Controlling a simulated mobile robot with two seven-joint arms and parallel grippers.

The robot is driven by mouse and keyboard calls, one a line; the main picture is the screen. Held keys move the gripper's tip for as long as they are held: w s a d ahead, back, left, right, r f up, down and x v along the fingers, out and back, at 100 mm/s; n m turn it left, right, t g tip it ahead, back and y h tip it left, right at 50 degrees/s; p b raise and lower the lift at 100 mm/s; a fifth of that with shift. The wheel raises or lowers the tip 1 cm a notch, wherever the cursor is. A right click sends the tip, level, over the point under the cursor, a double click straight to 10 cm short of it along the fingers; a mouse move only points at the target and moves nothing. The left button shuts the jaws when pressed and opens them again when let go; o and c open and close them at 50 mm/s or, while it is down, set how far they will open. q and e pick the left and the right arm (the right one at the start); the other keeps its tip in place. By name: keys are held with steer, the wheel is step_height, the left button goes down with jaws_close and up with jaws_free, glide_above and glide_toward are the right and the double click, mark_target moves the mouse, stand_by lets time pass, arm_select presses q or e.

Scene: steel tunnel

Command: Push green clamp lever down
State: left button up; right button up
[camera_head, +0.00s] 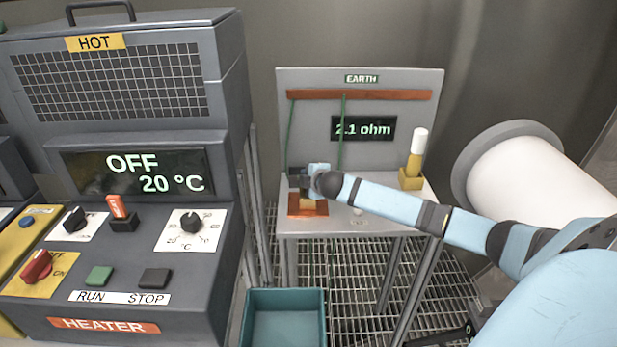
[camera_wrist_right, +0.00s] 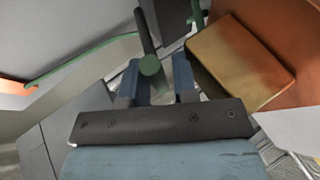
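In the right wrist view a dark lever with a round green end (camera_wrist_right: 149,65) shows between the two fingers of my right gripper (camera_wrist_right: 156,82). The fingers stand apart, with a visible gap on the lever's right side; I cannot tell whether the left finger touches it. In the head view my right gripper (camera_head: 307,187) points down over the orange plate (camera_head: 293,211) on the earth bench, and its wrist hides most of the clamp there. My left gripper is not in view.
The earth bench (camera_head: 287,228) has a back panel with a display (camera_head: 362,128) reading 2.1 ohm, a copper bar (camera_head: 360,95) and hanging green cables. A yellow holder with a white-topped cylinder (camera_head: 415,155) stands right. The heater (camera_head: 130,250) is left; a teal bin (camera_head: 285,300) is below.

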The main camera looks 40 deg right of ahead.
steer(key=shift+o, duration=0.9)
